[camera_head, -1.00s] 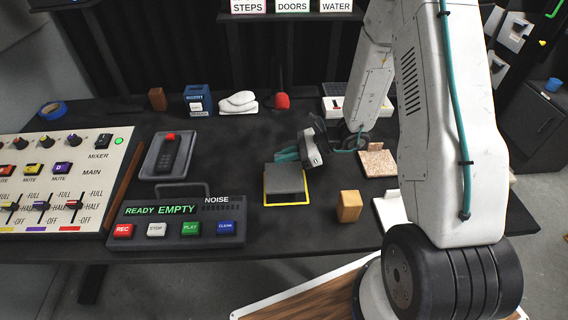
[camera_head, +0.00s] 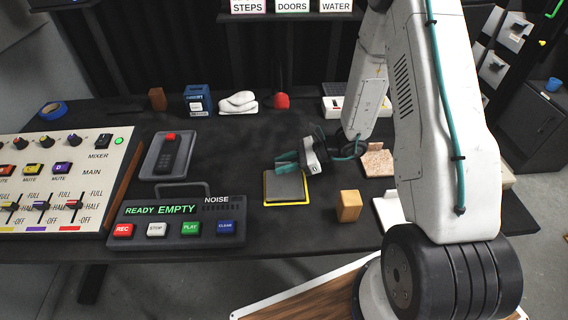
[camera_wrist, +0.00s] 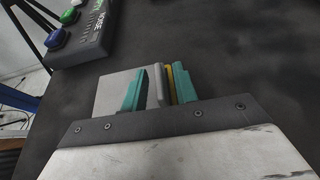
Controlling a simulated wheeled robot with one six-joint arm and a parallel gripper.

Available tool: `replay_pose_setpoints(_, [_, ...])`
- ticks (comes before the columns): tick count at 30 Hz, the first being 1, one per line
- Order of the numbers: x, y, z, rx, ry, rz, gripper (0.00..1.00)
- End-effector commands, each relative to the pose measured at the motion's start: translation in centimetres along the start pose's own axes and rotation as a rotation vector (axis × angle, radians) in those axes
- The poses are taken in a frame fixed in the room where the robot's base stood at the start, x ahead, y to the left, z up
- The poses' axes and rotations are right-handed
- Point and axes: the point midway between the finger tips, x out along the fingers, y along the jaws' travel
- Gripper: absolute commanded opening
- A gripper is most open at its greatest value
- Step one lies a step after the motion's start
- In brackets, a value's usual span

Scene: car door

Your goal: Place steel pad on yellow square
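The grey steel pad (camera_head: 286,187) lies flat on the yellow square (camera_head: 286,204), whose yellow edge shows around it. My gripper (camera_head: 281,162) is at the pad's far edge, with its teal fingers apart. In the wrist view, my gripper (camera_wrist: 160,72) has one finger over the pad (camera_wrist: 112,93) and the other beyond its edge. The pad's rim and a strip of the yellow square (camera_wrist: 170,84) show between the fingers. The fingers hide part of the pad there, and I cannot tell if either touches it.
The recorder (camera_head: 178,222) stands left of the square and a wooden block (camera_head: 348,205) stands to its right. A speckled tan piece (camera_head: 377,161) lies at right, beside my arm. A grey tray with a handset (camera_head: 168,155) is at left. The table behind the pad is mostly clear.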

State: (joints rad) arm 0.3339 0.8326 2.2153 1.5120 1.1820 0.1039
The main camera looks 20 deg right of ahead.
Motion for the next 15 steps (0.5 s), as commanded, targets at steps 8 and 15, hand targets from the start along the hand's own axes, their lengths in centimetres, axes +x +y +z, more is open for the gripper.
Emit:
replay_pose_setpoints(8, [-3.6,-0.1,0.2,0.000,0.001,-0.006,0.29])
replay_pose_setpoints(15, [-8.8,-0.1,0.2,-0.001,0.000,-0.005,0.29])
